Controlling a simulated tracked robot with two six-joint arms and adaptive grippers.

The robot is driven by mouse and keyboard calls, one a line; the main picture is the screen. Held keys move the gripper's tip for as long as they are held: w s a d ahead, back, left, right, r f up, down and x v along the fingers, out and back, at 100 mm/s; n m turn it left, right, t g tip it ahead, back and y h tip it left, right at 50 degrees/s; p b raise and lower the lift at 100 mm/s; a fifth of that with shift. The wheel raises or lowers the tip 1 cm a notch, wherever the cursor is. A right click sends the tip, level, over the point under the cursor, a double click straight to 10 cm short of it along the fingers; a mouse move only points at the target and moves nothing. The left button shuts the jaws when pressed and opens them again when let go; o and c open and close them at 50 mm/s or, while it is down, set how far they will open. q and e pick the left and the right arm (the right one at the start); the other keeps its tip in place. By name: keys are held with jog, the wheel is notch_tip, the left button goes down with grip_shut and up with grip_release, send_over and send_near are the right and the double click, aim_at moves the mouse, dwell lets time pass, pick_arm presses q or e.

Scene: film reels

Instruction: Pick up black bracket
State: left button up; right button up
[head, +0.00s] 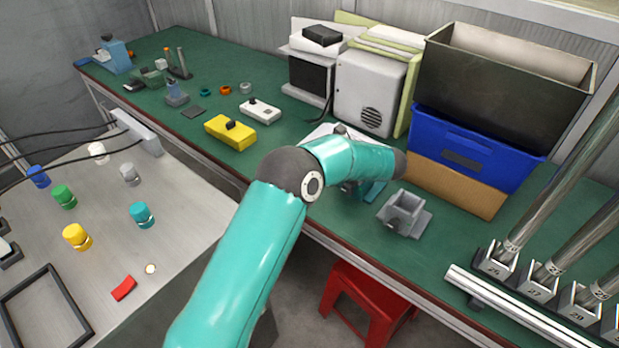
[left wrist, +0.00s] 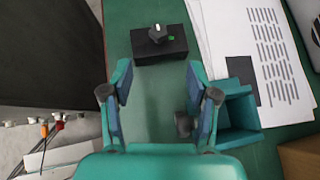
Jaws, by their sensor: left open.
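The black bracket (left wrist: 172,49), as I take it, is a black block with a dark knob and a small green dot on top. It lies on the green bench top in the left wrist view, just ahead of my left gripper (left wrist: 158,76). The jaws are spread apart, with bare green surface between them, and the block is beyond the fingertips. In the head view my teal arm hides the block and most of the gripper. My right gripper is not in view.
A teal open box (left wrist: 238,112) sits close by the right finger, with printed paper (left wrist: 262,40) beyond it. In the head view, a grey bracket (head: 405,214) stands to the right, and yellow (head: 230,133) and white (head: 260,111) blocks lie to the left. A blue bin (head: 470,148) stands behind.

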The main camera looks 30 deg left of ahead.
pick_arm(q)
jog(key=x, duration=0.7)
jog(key=shift+p, duration=0.35)
jog(key=p+x, duration=0.1)
jog(key=x, duration=0.3)
jog(key=shift+s+a+p, duration=0.15)
jog(key=shift+a+p, duration=0.15)
jog(key=shift+a, duration=0.05)
jog(key=shift+a+f, duration=0.3)
jog(key=shift+a, duration=0.05)
grip_shut()
